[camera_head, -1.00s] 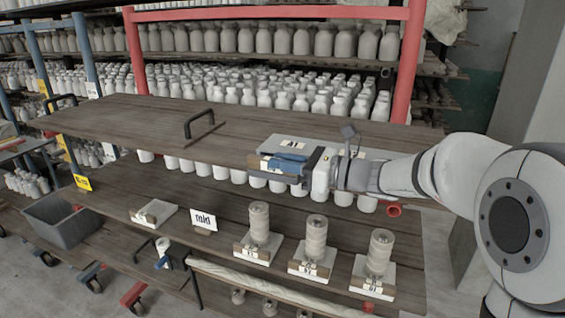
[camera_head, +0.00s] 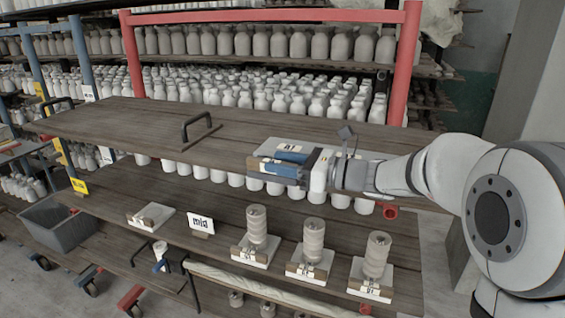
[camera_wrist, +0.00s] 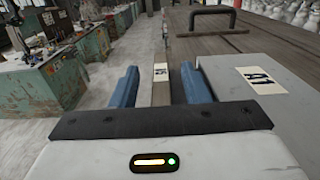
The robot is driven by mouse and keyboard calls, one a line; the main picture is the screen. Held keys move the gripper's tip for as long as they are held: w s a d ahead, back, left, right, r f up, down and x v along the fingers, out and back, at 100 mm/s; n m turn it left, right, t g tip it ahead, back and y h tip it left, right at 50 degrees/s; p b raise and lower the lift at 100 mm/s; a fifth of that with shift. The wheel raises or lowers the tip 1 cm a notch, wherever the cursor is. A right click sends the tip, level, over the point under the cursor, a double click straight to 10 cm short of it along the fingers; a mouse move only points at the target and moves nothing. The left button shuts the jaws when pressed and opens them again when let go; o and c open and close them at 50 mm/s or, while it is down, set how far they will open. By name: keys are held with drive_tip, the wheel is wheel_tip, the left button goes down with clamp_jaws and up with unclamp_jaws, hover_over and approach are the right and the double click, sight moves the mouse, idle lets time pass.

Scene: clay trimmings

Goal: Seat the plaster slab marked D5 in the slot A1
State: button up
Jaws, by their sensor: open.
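My gripper (camera_head: 286,161) is at the front edge of the upper board, its two blue fingers apart. It also shows in the wrist view (camera_wrist: 160,85). A brown block with a white label (camera_wrist: 160,73) lies between the fingers, with a gap on each side. In the head view this block (camera_head: 262,166) pokes out past the fingers. Its mark is too small to read, so I cannot tell if it is slab D5; any plaster below it is hidden. A grey plate marked A1 (camera_wrist: 275,100) lies right of the fingers in the wrist view; my gripper partly covers it in the head view.
On the lower shelf stand several white slabs with brown blocks, three bearing stacked cylinders (camera_head: 257,228); one slab (camera_head: 151,216) is bare of cylinders. A small sign (camera_head: 201,223) stands among them. A black handle (camera_head: 198,126) rises from the upper board. A grey bin (camera_head: 60,222) is at left.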

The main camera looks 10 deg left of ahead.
drive_tip(key=shift+d, duration=0.1)
drive_tip(key=d+b, duration=0.1)
drive_tip(key=d, duration=0.6)
drive_tip(key=shift+s+d+b, duration=0.3)
drive_tip(key=shift+s+b, duration=0.05)
drive_tip(key=shift+s, duration=0.05)
drive_tip(key=shift+c, duration=0.5)
